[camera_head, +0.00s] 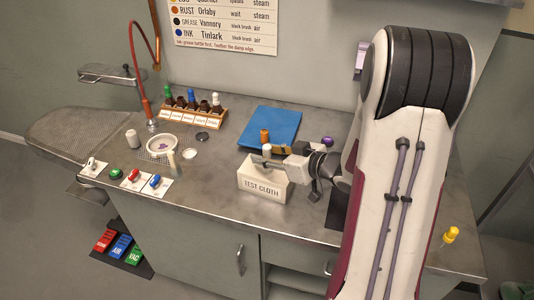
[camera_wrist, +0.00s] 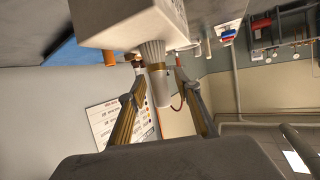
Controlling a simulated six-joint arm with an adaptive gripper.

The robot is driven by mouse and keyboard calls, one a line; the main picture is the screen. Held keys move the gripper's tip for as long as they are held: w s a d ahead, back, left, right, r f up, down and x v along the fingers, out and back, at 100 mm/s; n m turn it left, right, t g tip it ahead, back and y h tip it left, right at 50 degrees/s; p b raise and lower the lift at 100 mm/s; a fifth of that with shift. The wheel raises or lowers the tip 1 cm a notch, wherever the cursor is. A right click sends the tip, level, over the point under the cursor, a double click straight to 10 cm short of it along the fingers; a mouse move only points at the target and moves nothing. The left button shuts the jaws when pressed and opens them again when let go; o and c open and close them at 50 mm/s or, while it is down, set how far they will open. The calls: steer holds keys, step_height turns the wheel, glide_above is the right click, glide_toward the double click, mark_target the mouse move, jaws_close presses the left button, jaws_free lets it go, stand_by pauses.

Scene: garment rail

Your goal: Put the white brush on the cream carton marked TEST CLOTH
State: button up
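The cream carton marked TEST CLOTH (camera_head: 262,188) stands on the grey worktop near its front edge; it also shows at the top of the wrist view (camera_wrist: 125,28). The white brush (camera_head: 267,150) is upright over the carton. In the wrist view its ribbed bristles (camera_wrist: 152,52) meet the carton's top, and its plain white handle (camera_wrist: 164,94) points away from it. My gripper (camera_head: 268,157) reaches in from the right, its fingers (camera_wrist: 159,70) on either side of the brush. The fingers look apart from it, with small gaps at the tips. The far side of the contact is hidden.
A blue mat (camera_head: 277,122) with an orange spool (camera_head: 264,136) lies behind the carton. A rack of bottles (camera_head: 194,117), a round white dish (camera_head: 162,145) and a pale upright bottle (camera_head: 172,163) stand to the left. A yellow item (camera_head: 451,235) is at the right.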

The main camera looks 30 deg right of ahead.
steer(key=shift+r, duration=0.15)
steer(key=shift+s+d+r, duration=0.2)
steer(key=shift+s, duration=0.2)
steer(key=v, duration=1.1)
steer(key=shift+s, duration=0.1)
stand_by(0.7)
